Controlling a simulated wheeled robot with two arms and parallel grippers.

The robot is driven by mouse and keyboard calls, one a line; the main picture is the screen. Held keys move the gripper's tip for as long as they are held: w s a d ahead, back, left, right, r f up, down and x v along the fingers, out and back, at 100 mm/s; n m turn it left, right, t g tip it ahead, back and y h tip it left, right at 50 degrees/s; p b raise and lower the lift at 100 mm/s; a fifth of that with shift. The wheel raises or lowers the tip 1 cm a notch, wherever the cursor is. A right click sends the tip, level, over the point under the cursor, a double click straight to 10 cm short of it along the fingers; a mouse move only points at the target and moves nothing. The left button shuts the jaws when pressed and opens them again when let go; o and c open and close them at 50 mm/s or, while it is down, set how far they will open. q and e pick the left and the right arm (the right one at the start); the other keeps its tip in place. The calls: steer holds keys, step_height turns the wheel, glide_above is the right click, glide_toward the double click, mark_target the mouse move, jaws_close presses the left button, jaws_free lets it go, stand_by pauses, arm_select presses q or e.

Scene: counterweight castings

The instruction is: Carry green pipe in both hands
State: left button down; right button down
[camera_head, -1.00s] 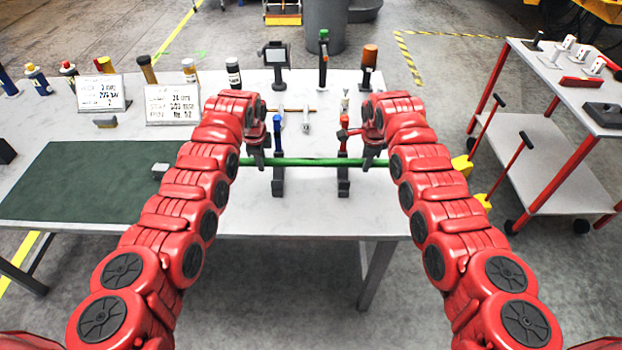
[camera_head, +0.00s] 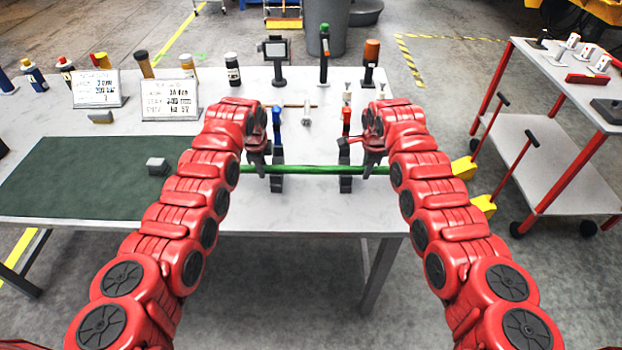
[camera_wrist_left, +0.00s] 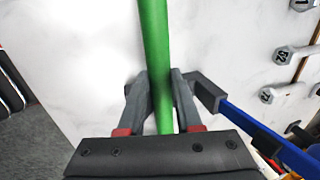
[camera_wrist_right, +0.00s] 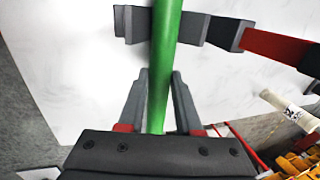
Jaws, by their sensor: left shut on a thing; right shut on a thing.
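The green pipe (camera_head: 315,170) lies level across the picture in the head view, over the front part of the white table (camera_head: 300,213). My left gripper (camera_head: 257,166) is shut on it near its left end. My right gripper (camera_head: 372,164) is shut on it near its right end. In the left wrist view the pipe (camera_wrist_left: 155,55) runs between the fingers (camera_wrist_left: 160,95). In the right wrist view the pipe (camera_wrist_right: 165,50) sits between the fingers (camera_wrist_right: 158,95) and crosses over a dark block (camera_wrist_right: 220,32). I cannot tell whether it touches that block.
Two dark clamps stand at the pipe, one with a blue handle (camera_head: 277,117), one with a red handle (camera_head: 346,120). A small grey block (camera_head: 157,166) lies on the green mat (camera_head: 80,180) at left. Signs and bottles stand behind. A red-framed cart (camera_head: 560,110) stands at right.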

arm_select(q)
steer(key=c, duration=0.6)
jaws_free()
arm_select(e)
steer(key=c, duration=0.6)
jaws_free()
arm_select(q)
steer(key=v, duration=1.2)
arm_select(e)
steer(key=v, duration=1.2)
